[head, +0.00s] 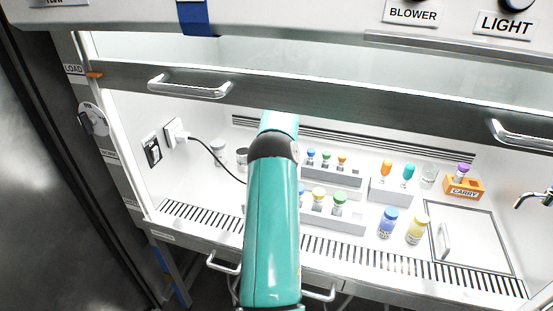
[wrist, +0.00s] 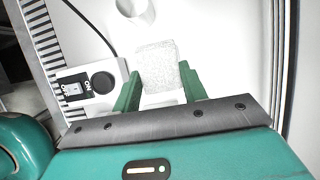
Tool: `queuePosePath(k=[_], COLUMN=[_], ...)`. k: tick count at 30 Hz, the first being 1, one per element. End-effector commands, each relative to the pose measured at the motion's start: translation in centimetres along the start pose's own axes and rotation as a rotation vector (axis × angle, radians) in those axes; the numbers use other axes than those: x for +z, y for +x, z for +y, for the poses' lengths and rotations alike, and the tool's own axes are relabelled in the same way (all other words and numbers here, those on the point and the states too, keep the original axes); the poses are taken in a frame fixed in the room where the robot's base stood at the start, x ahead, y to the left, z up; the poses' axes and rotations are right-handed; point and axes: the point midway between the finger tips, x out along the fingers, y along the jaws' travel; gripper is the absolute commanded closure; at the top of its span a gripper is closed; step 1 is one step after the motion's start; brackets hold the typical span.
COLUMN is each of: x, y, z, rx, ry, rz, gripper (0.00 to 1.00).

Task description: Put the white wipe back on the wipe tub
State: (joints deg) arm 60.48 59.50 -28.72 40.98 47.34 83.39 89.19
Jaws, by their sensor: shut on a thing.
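My gripper (wrist: 159,78) shows in the wrist view with its two green fingers on either side of the white wipe (wrist: 156,62). It is shut on the wipe, a pale, speckled, roughly square piece that sticks out beyond the fingertips. A white round container (wrist: 134,8), possibly the wipe tub, stands at the top edge of the wrist view, apart from the wipe and partly cut off. In the head view my arm hides the gripper and the wipe.
A device with a black knob (wrist: 103,82) and a switch (wrist: 74,88) sits left of the gripper. A black cable (head: 209,151) runs from the wall socket. Vial racks (head: 333,220), a blue bottle (head: 387,222) and a yellow bottle (head: 417,228) stand right of my arm. The raised sash (head: 330,98) crosses above.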

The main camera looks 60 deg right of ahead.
Motion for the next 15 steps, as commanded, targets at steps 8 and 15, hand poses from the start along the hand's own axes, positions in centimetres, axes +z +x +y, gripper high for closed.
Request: queuePosePath(k=[8, 15], x=[-0.3, -0.6], y=[-0.3, 0.8], z=[0.4, 0.5], rx=[-0.004, 0.000], ry=[0.006, 0.005], rz=[0.000, 0.001], gripper=[0.94, 0.94])
